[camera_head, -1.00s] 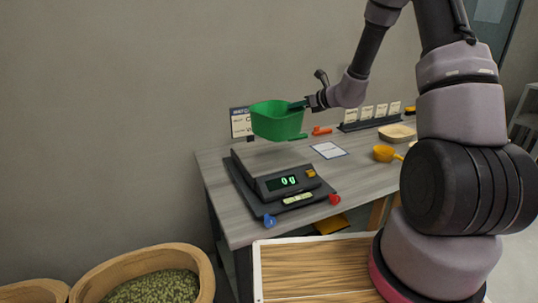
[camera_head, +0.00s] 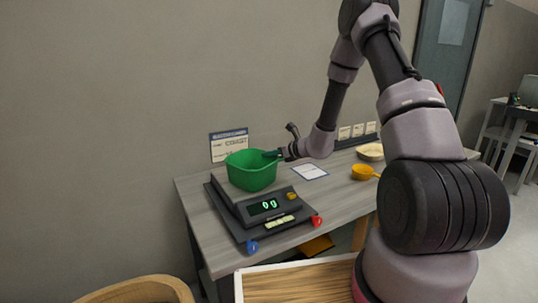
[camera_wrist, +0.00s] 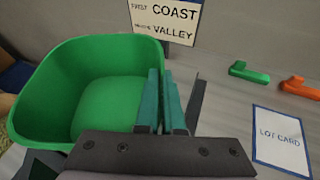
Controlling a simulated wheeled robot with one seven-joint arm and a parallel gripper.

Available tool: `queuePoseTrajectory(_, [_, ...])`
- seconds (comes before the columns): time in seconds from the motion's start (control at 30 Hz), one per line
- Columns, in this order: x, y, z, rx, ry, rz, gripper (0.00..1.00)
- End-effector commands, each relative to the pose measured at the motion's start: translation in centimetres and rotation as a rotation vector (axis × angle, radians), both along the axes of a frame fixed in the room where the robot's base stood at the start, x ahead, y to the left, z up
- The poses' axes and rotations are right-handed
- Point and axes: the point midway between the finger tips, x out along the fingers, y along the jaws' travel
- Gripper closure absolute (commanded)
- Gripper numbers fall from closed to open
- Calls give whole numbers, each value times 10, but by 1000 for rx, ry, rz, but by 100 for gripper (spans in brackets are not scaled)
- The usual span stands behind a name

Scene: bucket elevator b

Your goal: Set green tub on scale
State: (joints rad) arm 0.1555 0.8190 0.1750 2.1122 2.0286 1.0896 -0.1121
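The green tub (camera_head: 250,172) is upright over the platform of the dark scale (camera_head: 215,188); I cannot tell whether its base touches the platform. The scale's green display (camera_head: 263,207) seems to read zeros. My gripper (camera_head: 276,154) is at the tub's right side. In the wrist view, the teal fingers of my gripper (camera_wrist: 161,95) are close together at the right wall of the tub (camera_wrist: 85,90), with the rim pinched between them. The tub looks empty there. Its underside and most of the platform are hidden.
A sign (camera_head: 229,146) stands behind the tub. A lot card (camera_head: 310,172), a yellow scoop (camera_head: 363,172) and a pale bowl (camera_head: 370,152) lie to the right. Green (camera_wrist: 249,72) and orange (camera_wrist: 299,88) pieces lie near the card. A woven basket (camera_head: 140,290) stands in front.

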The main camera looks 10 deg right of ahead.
Motion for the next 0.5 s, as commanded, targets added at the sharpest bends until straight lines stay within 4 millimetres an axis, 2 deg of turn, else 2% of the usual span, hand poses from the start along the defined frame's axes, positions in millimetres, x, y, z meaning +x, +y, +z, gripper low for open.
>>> queuePoseTrajectory(0.23, [0, 0, -2, 0, 0, 0, 100])
queuePoseTrajectory(0.27, [0, 0, -2, 0, 0, 0, 91])
queuePoseTrajectory(0.3, [0, 0, -2, -1, -1, 0, 76])
queuePoseTrajectory(0.33, [0, 0, -2, -1, -1, 0, 65])
queuePoseTrajectory(0.5, [0, 0, -1, -1, -1, 0, 65])
